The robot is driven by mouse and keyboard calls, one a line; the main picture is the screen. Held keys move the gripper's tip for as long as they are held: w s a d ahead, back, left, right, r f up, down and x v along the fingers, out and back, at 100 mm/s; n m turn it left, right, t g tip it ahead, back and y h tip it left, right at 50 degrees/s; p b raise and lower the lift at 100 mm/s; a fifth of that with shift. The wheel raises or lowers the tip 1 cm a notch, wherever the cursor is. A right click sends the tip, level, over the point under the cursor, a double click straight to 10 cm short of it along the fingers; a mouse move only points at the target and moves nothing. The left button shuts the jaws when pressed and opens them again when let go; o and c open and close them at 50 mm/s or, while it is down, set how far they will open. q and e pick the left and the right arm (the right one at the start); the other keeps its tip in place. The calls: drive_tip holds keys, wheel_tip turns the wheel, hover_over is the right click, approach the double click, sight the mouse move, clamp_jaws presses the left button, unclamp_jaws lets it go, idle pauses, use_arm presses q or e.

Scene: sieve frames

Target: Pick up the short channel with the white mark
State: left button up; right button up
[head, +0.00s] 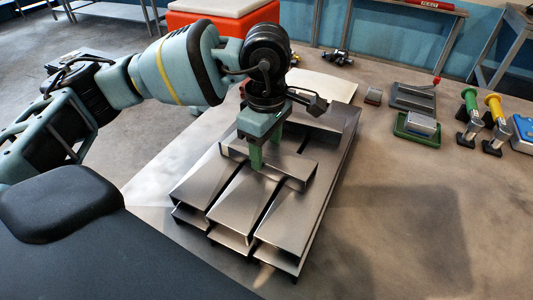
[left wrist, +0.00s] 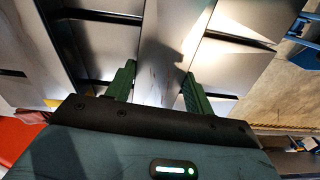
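A short grey metal channel (head: 297,168) lies crosswise on top of a stack of longer grey channels (head: 238,203). My left gripper (head: 265,153) points down over it, with one green finger at its near side and the other at its far side. In the left wrist view, the two green fingers (left wrist: 158,82) stand apart with a bright metal channel (left wrist: 165,45) between them. I cannot tell whether they press on it. No white mark can be made out in either view. My right gripper is out of view.
The stack sits on a brown table (head: 420,220) with clear room at its right. A green tray (head: 414,131), a green-topped tool (head: 470,112) and a yellow-topped tool (head: 495,117) stand at the right. A red box with a pale top (head: 220,12) is behind.

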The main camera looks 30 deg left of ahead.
sight(267, 151)
use_arm(q)
clamp_jaws()
drive_tip(key=shift+r, duration=0.1)
drive_tip(key=shift+r, duration=0.15)
wheel_tip(267, 151, up, 10)
idle(0.6)
